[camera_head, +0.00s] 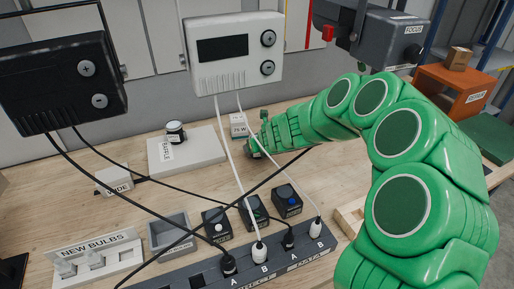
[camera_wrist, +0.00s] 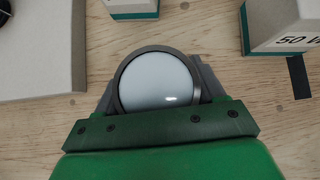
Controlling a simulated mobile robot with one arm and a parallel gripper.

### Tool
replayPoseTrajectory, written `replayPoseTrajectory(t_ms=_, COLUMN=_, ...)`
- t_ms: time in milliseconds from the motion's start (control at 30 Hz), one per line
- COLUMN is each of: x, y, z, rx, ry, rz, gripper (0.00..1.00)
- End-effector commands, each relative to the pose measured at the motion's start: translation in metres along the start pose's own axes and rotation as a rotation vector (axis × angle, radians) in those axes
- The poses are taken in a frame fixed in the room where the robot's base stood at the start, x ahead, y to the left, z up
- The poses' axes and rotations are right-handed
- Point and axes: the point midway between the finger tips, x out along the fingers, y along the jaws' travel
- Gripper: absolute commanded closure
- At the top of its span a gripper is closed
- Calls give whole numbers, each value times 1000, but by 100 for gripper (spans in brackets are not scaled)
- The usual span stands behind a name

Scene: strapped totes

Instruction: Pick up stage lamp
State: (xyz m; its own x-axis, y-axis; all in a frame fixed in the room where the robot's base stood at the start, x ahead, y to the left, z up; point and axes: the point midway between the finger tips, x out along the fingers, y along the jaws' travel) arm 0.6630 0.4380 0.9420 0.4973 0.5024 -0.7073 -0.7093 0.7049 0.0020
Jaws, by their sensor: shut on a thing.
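My gripper (camera_head: 256,147) reaches down to the far part of the workbench in the head view, its tips mostly hidden by my green arm. In the wrist view my gripper (camera_wrist: 158,84) is shut on a round thing with a pale glossy face and a dark rim, which looks like the stage lamp (camera_wrist: 157,82). Its grey jaws lie on both sides of the rim. The face points toward the wrist camera. I cannot tell whether it touches the wooden top.
A white block (camera_head: 187,150) with a small jar (camera_head: 175,132) stands left of my gripper. A labelled box (camera_head: 239,124) stands close behind it; a 50 W box (camera_wrist: 282,28) shows at right in the wrist view. Cables cross in front, toward the power strip (camera_head: 190,276).

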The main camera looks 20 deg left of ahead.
Motion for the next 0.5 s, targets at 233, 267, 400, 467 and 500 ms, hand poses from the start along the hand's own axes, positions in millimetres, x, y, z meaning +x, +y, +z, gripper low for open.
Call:
replayPoseTrajectory(t_ms=233, x=-13, y=-2, z=13, rx=-3, ry=-1, rz=-5, gripper=71)
replayPoseTrajectory(t_ms=267, x=-15, y=-2, z=15, rx=-4, ry=0, rz=-5, gripper=71)
replayPoseTrajectory(t_ms=400, x=-36, y=2, z=20, rx=-2, ry=-3, rz=-2, gripper=71)
replayPoseTrajectory(t_ms=467, x=-46, y=2, z=21, rx=-1, ry=-4, rz=-3, gripper=71)
replayPoseTrajectory(t_ms=500, x=-51, y=3, z=22, rx=-2, ry=-4, rz=-4, gripper=71)
